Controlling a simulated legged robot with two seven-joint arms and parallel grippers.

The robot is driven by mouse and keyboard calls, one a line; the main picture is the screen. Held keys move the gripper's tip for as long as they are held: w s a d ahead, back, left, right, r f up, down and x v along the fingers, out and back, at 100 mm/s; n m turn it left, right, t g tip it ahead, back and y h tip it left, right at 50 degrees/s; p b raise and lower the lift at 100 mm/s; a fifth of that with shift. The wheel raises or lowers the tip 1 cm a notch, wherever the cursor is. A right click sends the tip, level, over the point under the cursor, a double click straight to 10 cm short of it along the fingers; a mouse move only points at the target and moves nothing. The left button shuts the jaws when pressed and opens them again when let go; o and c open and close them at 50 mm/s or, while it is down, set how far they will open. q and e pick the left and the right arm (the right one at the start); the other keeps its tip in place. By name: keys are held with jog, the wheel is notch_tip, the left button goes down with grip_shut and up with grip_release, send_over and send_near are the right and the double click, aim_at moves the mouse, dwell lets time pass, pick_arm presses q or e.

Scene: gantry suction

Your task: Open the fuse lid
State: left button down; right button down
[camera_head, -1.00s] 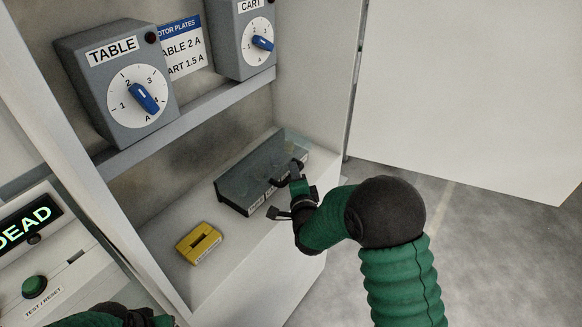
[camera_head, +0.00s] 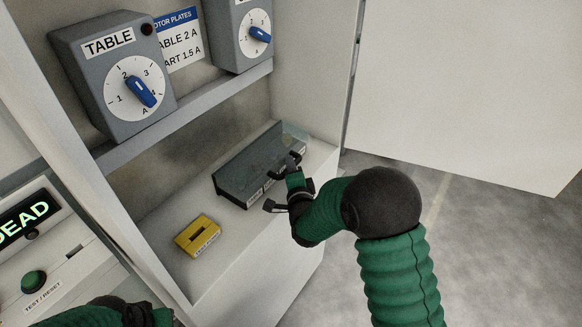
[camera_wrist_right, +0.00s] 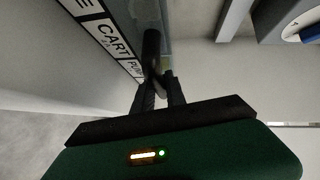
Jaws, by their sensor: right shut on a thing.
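The fuse box (camera_head: 235,186) is a long dark grey case on the white ledge of the cabinet. Its translucent lid (camera_head: 262,153) lies over the top and looks closed. A black bar handle (camera_wrist_right: 151,45) at its front shows in the right wrist view, beside a label strip reading CART. My right gripper (camera_head: 284,176) is at the front of the box, and in the right wrist view its fingers (camera_wrist_right: 158,88) are shut on the handle. They partly hide the handle. My left arm (camera_head: 105,312) only edges in at bottom left; its jaws cannot be made out.
A yellow block (camera_head: 198,235) sits on the ledge left of the box. Two grey dial boxes, TABLE (camera_head: 112,75) and CART (camera_head: 237,38), hang above on a rail. A panel reading DEAD (camera_head: 28,217) with a green button (camera_head: 34,281) is at left.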

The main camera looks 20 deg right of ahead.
jog(key=shift+s+f, duration=0.1)
jog(key=shift+f, duration=0.2)
dwell(0.4)
jog(key=shift+r, duration=0.1)
